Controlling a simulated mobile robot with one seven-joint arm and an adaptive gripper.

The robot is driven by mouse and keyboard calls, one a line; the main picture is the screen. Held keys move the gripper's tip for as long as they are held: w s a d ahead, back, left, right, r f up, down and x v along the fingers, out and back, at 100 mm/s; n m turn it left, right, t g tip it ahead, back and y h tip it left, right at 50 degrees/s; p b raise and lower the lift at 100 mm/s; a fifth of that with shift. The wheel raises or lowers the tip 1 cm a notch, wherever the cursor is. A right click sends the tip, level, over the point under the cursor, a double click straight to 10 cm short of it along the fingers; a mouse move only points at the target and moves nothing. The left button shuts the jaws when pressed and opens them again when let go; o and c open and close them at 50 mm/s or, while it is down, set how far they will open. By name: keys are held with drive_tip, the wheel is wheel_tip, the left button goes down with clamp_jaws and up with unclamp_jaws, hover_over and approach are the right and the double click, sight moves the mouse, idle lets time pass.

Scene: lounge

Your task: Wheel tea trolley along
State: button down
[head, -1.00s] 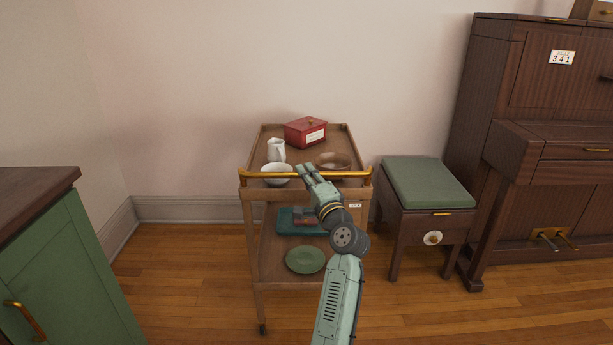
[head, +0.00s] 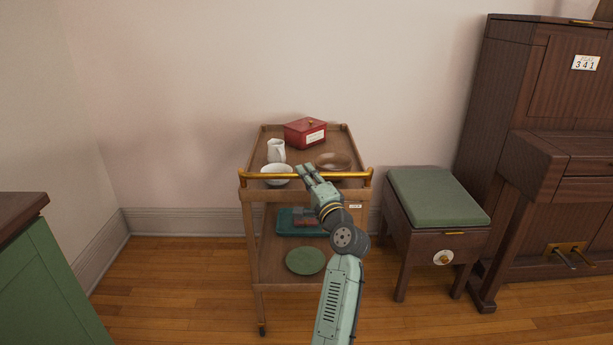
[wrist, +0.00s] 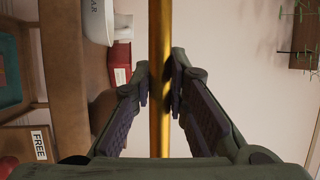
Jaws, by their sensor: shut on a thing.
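The wooden tea trolley (head: 258,208) stands in the middle of the head view, with its back toward the pale wall. Its brass handle (head: 222,174) runs across the near top edge. The top shelf carries a red box (head: 305,133), a white jug (head: 276,151), a white bowl (head: 277,172) and a brown round dish (head: 333,161). The lower shelf carries a teal tray (head: 285,222) and a green plate (head: 306,260).
A stool with a green cushion (head: 438,196) stands close to the trolley's right. A dark upright piano (head: 560,160) is beyond it. A green cabinet (head: 40,280) with a dark top is at the near left. Wooden floor (head: 180,285) is open between cabinet and trolley.

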drive_tip(key=shift+w+r, duration=0.1)
drive_tip(key=c, duration=1.5)
unclamp_jaws()
drive_tip(key=shift+c, duration=0.2)
drive_tip(key=v, duration=1.2)
